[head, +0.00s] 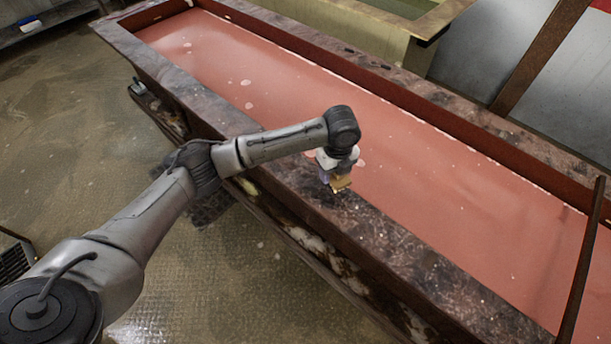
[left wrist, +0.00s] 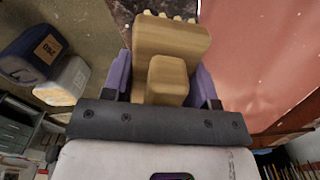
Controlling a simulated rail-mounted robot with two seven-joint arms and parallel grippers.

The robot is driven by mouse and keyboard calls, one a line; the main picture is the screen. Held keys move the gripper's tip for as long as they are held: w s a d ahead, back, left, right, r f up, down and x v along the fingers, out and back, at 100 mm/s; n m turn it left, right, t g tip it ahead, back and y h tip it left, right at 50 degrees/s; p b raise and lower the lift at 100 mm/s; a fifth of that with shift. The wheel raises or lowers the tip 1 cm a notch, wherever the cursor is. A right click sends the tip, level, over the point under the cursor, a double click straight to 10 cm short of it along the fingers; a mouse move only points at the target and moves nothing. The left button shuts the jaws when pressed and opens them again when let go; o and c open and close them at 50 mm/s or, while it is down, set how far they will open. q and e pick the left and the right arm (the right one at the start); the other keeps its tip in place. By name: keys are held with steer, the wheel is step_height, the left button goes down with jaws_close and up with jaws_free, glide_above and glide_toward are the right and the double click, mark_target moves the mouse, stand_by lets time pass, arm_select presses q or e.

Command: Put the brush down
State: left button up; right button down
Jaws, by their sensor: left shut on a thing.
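The brush (head: 341,184) is a small tan wooden piece below the end of my left arm. It sits over the dark near rim of the tank (head: 420,255) in the head view. My left gripper (head: 331,177) is shut on it. In the left wrist view the brush (left wrist: 171,38) is a wooden block held between the purple fingers of my left gripper (left wrist: 165,72), with a row of short teeth-like ends at its far edge. I cannot tell whether it touches the rim. My right gripper is not in view.
The long tank holds reddish liquid (head: 430,170) with pale spots. A dark bar (head: 584,265) crosses it at the right. A pale second tank (head: 345,38) stands behind. In the left wrist view, a blue container (left wrist: 36,52) and a whitish one (left wrist: 64,82) stand at left.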

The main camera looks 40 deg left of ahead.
arm_select(q)
glide_above(308, 182)
step_height(308, 182, down, 5)
steer(key=shift+r, duration=0.15)
steer(key=shift+f+b, duration=0.35)
steer(key=shift+f, duration=1.65)
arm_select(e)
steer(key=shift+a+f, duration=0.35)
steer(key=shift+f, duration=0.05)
arm_select(q)
steer(key=shift+f, duration=0.1)
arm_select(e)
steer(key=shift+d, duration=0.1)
arm_select(q)
steer(key=o, duration=0.8)
